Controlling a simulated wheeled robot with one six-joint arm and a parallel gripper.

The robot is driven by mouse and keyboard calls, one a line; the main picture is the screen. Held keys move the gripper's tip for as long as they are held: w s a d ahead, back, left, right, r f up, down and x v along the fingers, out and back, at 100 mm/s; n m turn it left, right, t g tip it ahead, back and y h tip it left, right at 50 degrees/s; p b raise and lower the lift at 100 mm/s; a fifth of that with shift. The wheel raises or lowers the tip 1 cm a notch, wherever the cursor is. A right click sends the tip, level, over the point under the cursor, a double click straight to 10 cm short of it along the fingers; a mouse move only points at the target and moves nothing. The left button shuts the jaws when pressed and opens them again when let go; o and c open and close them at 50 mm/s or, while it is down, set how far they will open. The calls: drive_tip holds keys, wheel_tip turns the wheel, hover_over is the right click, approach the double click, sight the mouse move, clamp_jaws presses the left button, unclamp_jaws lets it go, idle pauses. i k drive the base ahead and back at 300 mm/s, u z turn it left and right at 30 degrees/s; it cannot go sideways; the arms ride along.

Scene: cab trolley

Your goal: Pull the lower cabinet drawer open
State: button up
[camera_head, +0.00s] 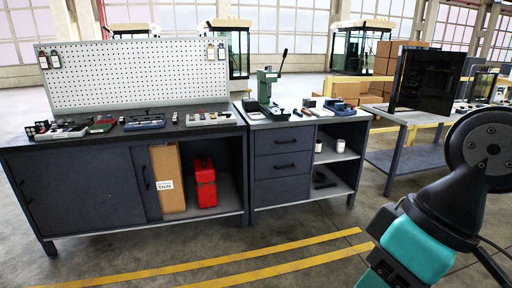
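The dark blue-grey drawer cabinet stands in the middle of the view under a grey worktop (305,118). Its upper drawer (268,143) has a dark bar handle (286,141). Its lower drawer (267,167) is below that and has a similar dark handle (285,166). Both drawer fronts look flush with the cabinet, so both appear closed. My gripper is outside the view. Only part of my teal and black arm shows at the lower right, apart from the cabinet.
A workbench (70,183) with a pegboard adjoins on the left; a cardboard box (167,172) and a red canister (204,184) sit inside. Open shelves (336,158) lie right of the drawers. A table (408,117) with a dark panel stands farther right. The floor in front is clear.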

sight(273, 165)
drive_tip(key=i, duration=2.8)
drive_tip(key=u, duration=0.35)
